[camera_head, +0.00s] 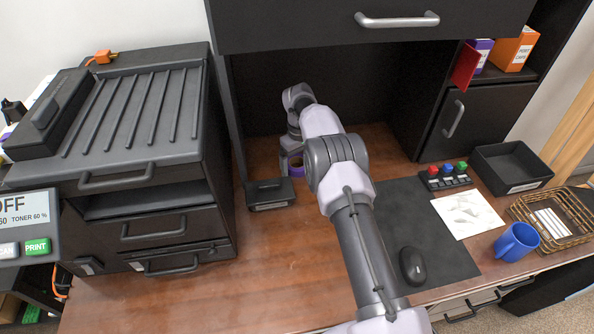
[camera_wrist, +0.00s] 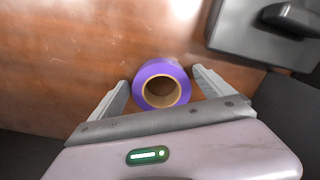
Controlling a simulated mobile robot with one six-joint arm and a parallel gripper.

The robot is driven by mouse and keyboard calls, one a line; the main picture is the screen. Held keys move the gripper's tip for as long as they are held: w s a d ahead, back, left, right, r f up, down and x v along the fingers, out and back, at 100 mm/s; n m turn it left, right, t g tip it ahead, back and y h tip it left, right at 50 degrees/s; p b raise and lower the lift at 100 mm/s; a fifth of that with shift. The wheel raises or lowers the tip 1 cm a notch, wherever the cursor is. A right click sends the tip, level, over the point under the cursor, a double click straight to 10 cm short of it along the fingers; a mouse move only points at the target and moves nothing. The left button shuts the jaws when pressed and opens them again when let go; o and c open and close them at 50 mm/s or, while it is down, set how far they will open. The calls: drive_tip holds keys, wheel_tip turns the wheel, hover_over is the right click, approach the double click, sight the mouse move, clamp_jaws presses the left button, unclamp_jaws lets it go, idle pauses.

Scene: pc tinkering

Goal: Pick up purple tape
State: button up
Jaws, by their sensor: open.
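The purple tape (camera_wrist: 161,68) is a roll with a tan cardboard core, on the brown wooden desk in the wrist view. It sits between the two fingers of my open gripper (camera_wrist: 163,87), with a small gap on either side. In the head view, a bit of the purple tape (camera_head: 296,162) shows at the back of the desk, mostly hidden by my arm and gripper.
A dark box-like device (camera_head: 269,193) stands close in front of the tape; a grey object (camera_wrist: 265,30) is near it in the wrist view. A large black printer (camera_head: 140,150) stands left. A black mat with a mouse (camera_head: 412,266) lies right. An overhead cabinet (camera_head: 300,25) hangs above.

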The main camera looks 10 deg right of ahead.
drive_tip(key=shift+r, duration=0.1)
drive_tip(key=c, duration=1.5)
